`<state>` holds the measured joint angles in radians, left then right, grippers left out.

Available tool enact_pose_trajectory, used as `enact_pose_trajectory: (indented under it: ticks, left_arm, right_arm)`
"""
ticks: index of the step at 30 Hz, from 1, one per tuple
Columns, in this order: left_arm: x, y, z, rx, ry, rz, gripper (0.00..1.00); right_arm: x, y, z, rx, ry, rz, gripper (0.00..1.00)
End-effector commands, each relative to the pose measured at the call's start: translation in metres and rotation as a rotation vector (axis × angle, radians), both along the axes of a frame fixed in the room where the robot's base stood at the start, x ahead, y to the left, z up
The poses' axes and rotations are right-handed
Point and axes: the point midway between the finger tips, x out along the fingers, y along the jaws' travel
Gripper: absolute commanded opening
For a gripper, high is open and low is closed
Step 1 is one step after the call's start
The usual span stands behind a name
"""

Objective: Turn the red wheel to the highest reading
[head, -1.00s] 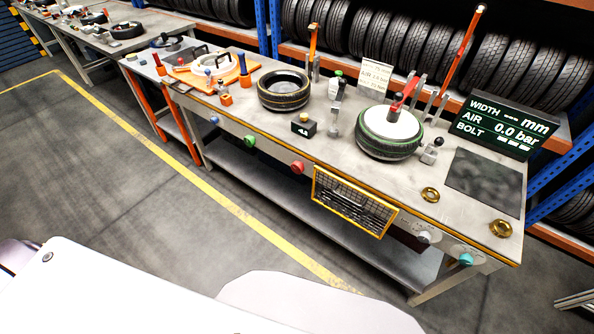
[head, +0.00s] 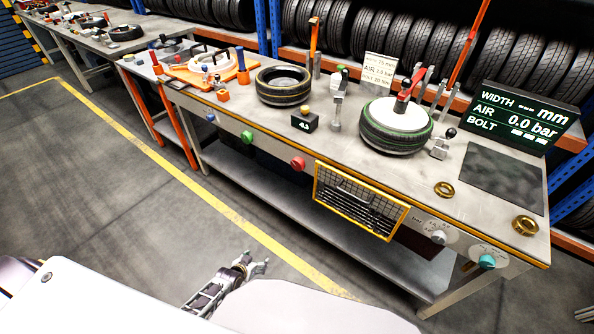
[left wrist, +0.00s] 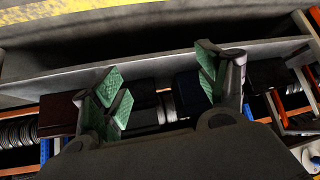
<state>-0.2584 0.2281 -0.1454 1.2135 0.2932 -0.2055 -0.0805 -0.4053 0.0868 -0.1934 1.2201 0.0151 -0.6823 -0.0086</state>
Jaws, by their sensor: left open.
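A round red wheel (head: 298,163) sits on the front edge of the long workbench in the head view, between a green knob (head: 247,137) and a wire basket. No scale is legible around it. My left gripper (head: 256,266) shows at the bottom of the head view, in front of the bench and well apart from the red wheel. In the left wrist view its green-padded fingers (left wrist: 160,85) are spread with nothing between them. The red wheel cannot be made out there. My right gripper is not in view.
The wire basket (head: 358,200) juts from the bench front. A grey dial (head: 438,237) and teal knob (head: 487,261) are farther right. A display (head: 515,117) reads AIR 0.0 bar. Tyres and tools stand on the bench (head: 228,112). The floor in front is clear.

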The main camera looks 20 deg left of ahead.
Motion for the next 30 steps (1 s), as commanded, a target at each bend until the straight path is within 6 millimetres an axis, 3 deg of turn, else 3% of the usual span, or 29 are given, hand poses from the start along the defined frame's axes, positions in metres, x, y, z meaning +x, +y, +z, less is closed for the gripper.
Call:
enact_pose_trajectory:
  ticks: [6, 15, 30]
  left_arm:
    - [0.046, 0.002, 0.024, -0.024, -0.106, 0.000, 0.74]
    - [0.097, 0.000, 0.069, -0.059, -0.247, -0.007, 0.74]
    - [0.157, -0.012, 0.156, -0.124, -0.475, -0.043, 0.74]
  right_arm:
    - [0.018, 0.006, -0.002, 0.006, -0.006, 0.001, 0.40]
    - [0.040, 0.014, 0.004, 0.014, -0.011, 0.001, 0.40]
    - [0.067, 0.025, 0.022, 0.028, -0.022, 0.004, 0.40]
